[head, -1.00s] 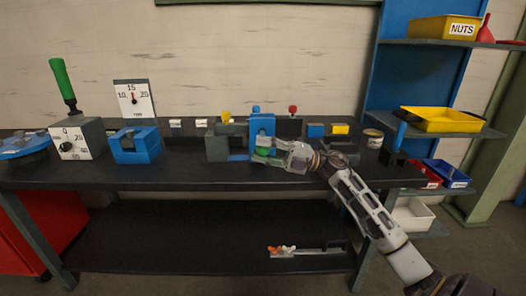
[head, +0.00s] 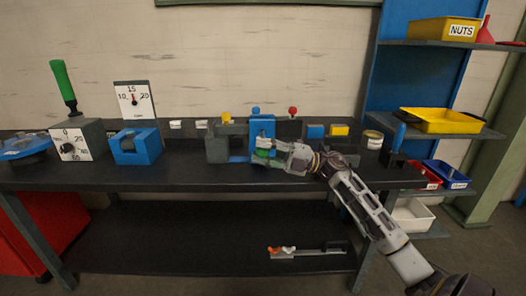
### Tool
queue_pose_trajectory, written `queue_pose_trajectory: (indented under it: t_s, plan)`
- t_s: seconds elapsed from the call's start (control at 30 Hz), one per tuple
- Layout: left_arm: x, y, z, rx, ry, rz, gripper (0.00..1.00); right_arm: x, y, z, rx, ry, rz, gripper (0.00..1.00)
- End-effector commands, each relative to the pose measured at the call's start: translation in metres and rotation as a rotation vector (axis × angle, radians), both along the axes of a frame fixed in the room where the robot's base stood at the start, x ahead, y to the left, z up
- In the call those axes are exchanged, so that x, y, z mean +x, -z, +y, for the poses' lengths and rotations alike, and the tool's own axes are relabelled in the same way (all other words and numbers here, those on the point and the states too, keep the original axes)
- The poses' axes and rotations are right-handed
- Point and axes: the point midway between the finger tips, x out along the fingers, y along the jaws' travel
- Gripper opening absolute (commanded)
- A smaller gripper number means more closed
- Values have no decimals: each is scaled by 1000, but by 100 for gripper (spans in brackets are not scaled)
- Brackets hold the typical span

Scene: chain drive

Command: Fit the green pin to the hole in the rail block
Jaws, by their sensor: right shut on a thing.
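My right gripper (head: 267,150) is shut on the green pin (head: 261,158), at the front of the workbench's middle group of fixtures. The pin shows only as a small green patch, partly covered by the fingers. Right behind the gripper stands an upright blue block (head: 262,127), beside a grey block (head: 217,147) with a low blue part at its foot. I cannot tell which of these is the rail block, and no hole can be made out. Whether the pin touches a block cannot be told. My left gripper is not in view.
The dark bench (head: 190,175) has free room left of the grey block. A blue slotted block (head: 135,146) and a grey dial box with a green lever (head: 64,82) stand at left. A tin (head: 373,139) stands at right, near shelves with a yellow bin (head: 440,121).

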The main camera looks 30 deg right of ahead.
Motion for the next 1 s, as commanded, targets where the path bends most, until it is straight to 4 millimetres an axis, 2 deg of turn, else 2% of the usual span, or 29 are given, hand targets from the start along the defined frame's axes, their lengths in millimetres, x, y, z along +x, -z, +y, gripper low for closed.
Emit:
queue_pose_trajectory:
  t_s: [1.0]
  plan:
    - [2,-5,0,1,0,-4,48,0,-1,0,0,0,-1,0]
